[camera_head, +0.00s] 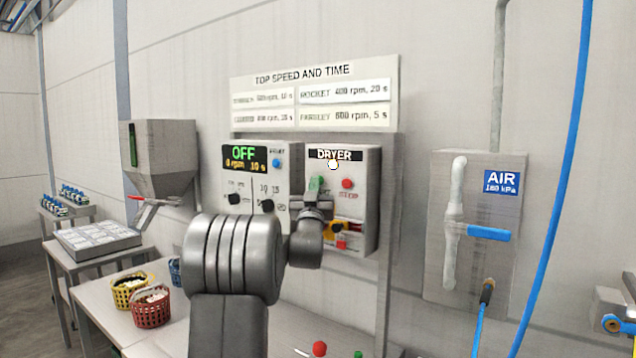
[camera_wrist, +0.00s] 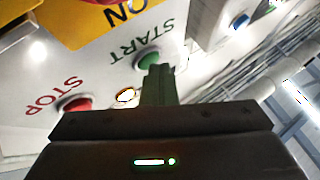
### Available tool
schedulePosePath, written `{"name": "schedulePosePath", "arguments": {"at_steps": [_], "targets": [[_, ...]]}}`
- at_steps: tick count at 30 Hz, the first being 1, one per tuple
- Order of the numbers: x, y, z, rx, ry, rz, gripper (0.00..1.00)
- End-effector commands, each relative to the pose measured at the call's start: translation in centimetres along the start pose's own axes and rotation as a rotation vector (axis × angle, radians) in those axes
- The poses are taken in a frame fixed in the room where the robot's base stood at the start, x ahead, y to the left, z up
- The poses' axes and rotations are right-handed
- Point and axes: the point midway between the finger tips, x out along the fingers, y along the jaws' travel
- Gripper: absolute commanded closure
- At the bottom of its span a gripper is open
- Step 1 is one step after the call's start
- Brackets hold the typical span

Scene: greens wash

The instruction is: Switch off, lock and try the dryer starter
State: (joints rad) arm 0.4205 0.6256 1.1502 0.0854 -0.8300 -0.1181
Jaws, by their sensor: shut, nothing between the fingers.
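The dryer starter (camera_head: 361,205) is a grey wall box with a DRYER label, a pale round lamp (camera_head: 333,164), a green START button and a red STOP button (camera_head: 347,183). Its yellow plate with a red switch part (camera_head: 338,230) is partly hidden behind my arm, so the handle position is unclear. In the wrist view, turned over, the START button (camera_wrist: 150,60), STOP button (camera_wrist: 76,104), lamp (camera_wrist: 126,96) and yellow ON plate (camera_wrist: 110,22) show. My gripper (camera_wrist: 158,72) is shut and empty, its tips at the START button; contact is unclear. No padlock is clearly visible.
A display box reading OFF (camera_head: 244,156) adjoins on the left. A blue-handled air valve (camera_head: 488,233) and blue hose (camera_head: 550,200) are on the right. Yellow (camera_head: 122,292) and red (camera_head: 152,308) baskets stand on the bench. A red knob-like thing (camera_head: 319,348) is below the starter.

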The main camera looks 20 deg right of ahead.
Motion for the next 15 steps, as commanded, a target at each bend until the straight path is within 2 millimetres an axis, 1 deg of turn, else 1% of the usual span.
{"name": "schedulePosePath", "arguments": {"at_steps": [9, 15], "targets": [[-1.1, -0.8, -0.6, 0.0, 0.001, 0.0, 1.0], [-1.1, -0.8, -0.8, 0.0, 0.0, 0.0, 1.0]]}}
